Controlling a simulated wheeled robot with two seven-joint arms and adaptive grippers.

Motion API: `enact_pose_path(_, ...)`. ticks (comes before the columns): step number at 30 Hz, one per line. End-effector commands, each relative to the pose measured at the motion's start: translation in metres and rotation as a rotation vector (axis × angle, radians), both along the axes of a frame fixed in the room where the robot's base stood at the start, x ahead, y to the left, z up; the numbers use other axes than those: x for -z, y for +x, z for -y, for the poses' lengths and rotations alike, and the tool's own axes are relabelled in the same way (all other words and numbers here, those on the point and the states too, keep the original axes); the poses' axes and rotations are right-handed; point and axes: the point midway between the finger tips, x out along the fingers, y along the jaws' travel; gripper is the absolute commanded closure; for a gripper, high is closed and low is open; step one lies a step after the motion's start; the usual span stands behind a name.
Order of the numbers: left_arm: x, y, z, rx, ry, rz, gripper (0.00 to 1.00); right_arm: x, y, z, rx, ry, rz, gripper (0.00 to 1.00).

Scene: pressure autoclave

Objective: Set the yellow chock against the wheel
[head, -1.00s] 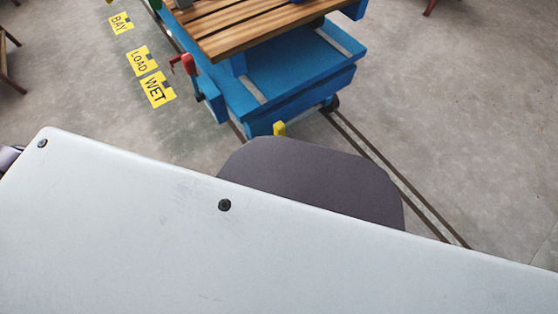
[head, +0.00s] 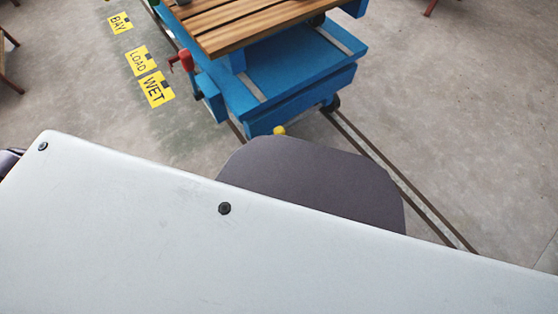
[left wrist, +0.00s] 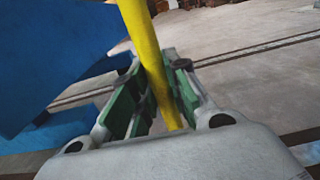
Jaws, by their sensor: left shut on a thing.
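In the left wrist view my left gripper (left wrist: 155,95) is shut on a yellow bar, part of the yellow chock (left wrist: 147,50), between its green pads. The bar runs up out of the picture, so the chock's full shape is hidden. In the head view only a small yellow tip (head: 279,130) shows, close to the blue trolley's near lower edge. My own body hides the rest and the left gripper. A dark trolley wheel (head: 332,103) shows at the trolley's right corner. Contact between chock and wheel cannot be seen. My right gripper is in neither view.
The blue trolley (head: 300,75) with a wooden slatted top (head: 245,25) stands ahead on floor rails (head: 400,185). A red handle (head: 183,61) sticks out at its left. Yellow floor signs (head: 156,89) lie to the left. Open concrete floor is at the right.

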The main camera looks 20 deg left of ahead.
Motion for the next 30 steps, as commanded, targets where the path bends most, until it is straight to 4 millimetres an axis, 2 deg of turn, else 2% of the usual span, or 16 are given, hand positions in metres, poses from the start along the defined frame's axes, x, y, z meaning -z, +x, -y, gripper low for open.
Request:
enact_pose_path(18, 0.0037, 0.0022, 0.0004, 0.0, -0.003, 0.005, 1.0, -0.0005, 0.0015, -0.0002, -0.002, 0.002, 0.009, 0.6)
enact_pose_path(19, 0.0057, 0.0005, 0.0001, 0.0, -0.001, 0.0, 0.79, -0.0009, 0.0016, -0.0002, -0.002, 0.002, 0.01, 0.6)
enact_pose_path(23, 0.0056, 0.0004, 0.0001, 0.0, -0.001, 0.001, 0.63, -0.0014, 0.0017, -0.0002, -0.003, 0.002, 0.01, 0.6)
enact_pose_path(30, 0.0057, 0.0004, 0.0, 0.0, -0.001, 0.001, 0.62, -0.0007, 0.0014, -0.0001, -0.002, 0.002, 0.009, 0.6)
